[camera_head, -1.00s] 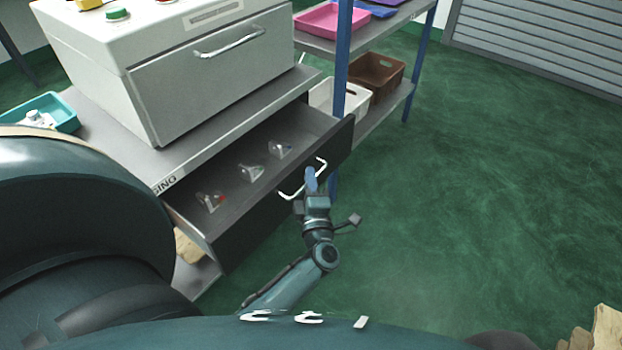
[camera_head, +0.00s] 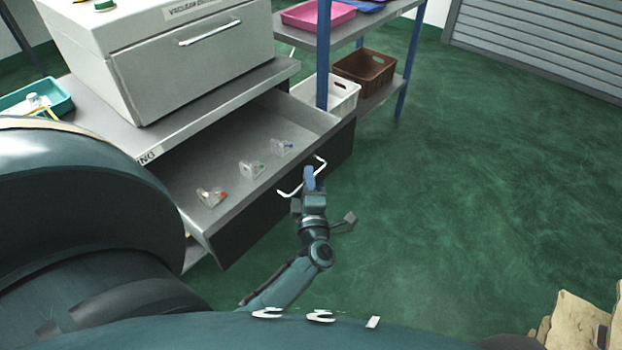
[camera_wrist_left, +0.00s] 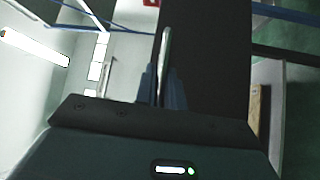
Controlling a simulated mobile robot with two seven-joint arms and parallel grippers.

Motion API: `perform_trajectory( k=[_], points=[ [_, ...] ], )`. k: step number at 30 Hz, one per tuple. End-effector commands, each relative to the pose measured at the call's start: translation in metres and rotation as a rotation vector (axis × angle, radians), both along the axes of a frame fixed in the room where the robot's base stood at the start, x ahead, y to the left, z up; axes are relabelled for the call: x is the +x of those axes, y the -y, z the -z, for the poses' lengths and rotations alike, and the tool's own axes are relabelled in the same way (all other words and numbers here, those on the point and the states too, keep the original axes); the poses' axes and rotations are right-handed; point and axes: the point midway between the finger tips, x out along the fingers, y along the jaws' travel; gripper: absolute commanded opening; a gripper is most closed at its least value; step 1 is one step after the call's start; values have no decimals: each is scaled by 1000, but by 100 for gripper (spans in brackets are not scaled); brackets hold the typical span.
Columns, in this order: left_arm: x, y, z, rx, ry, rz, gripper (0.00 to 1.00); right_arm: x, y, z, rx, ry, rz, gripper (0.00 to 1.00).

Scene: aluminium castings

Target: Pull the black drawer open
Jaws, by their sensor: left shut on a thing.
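The black drawer (camera_head: 255,225) stands open below the grey bench top, its dark front facing me. Its white bar handle (camera_head: 287,192) crosses the front. My left gripper (camera_head: 309,180) is shut on the handle near its middle; the fingers hide part of the bar. In the left wrist view the handle (camera_wrist_left: 165,55) stands between the fingers, with the dark drawer front (camera_wrist_left: 210,60) beside it. Inside the drawer lie several small clear parts with coloured bits, such as one with red (camera_head: 211,196). My right gripper is not in view.
A white vacuum machine (camera_head: 190,75) stands on the bench top (camera_head: 215,105). A teal tray (camera_head: 50,100) is at the left. A blue-post shelf (camera_head: 323,60) with a white bin (camera_head: 335,95) and brown bin (camera_head: 365,67) stands behind the drawer.

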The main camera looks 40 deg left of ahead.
Motion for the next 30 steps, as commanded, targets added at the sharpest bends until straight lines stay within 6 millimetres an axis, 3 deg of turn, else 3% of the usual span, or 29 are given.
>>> perform_trajectory(
  k=[15,16,23,30],
  points=[
    [1,0,-1,0,1,4,0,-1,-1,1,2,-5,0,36],
    [1,0,-1,0,1,4,13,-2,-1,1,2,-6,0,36],
    [0,0,0,0,1,2,32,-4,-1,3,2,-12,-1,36],
    [0,-1,0,1,1,0,33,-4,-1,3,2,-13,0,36]
  ],
)
